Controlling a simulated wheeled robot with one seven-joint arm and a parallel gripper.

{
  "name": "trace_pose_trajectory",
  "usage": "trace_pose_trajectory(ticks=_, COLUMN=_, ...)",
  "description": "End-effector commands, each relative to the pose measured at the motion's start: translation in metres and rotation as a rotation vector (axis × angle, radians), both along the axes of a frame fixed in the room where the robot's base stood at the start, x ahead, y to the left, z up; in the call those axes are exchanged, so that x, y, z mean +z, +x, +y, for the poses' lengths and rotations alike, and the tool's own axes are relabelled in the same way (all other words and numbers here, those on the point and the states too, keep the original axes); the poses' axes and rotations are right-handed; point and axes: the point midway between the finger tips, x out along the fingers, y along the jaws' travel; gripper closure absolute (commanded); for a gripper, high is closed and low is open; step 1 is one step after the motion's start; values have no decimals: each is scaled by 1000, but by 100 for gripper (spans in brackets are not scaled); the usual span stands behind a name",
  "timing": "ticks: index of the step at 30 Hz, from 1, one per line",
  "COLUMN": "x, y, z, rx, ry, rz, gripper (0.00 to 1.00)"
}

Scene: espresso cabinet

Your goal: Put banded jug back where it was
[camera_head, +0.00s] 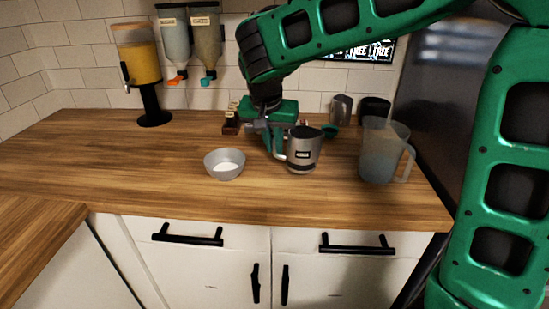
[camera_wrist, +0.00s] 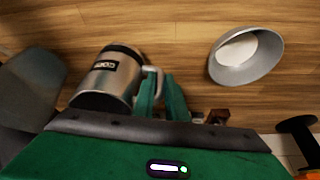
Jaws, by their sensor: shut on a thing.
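The banded jug (camera_head: 303,150) is a silver metal jug with a dark band at the rim and a dark label on its side. It is upright at the middle right of the wooden counter; I cannot tell whether its base touches the wood. My gripper (camera_head: 282,153) is at its left side, shut on its handle. In the wrist view the jug (camera_wrist: 108,78) is at the left of my gripper (camera_wrist: 160,85), with the green fingers at the handle. The fingertips partly hide the handle.
A metal bowl with white contents (camera_head: 225,165) stands left of the jug. A clear pitcher (camera_head: 378,152) stands to the right. A plain metal jug (camera_head: 341,108) and a dark container (camera_head: 374,108) are behind. The counter's left side (camera_head: 80,150) is clear.

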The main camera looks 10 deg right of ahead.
Motion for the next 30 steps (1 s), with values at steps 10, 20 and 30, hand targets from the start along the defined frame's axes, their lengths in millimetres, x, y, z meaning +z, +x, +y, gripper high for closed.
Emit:
trace_pose_trajectory(ticks=10, x=-28, y=-1, z=-5, rx=1, ry=-1, rz=3, gripper=100)
trace_pose_trajectory(ticks=20, x=-43, y=0, z=-5, rx=0, ry=0, rz=0, gripper=100)
trace_pose_trajectory(ticks=30, x=-44, y=0, z=-6, rx=-1, ry=0, rz=1, gripper=69)
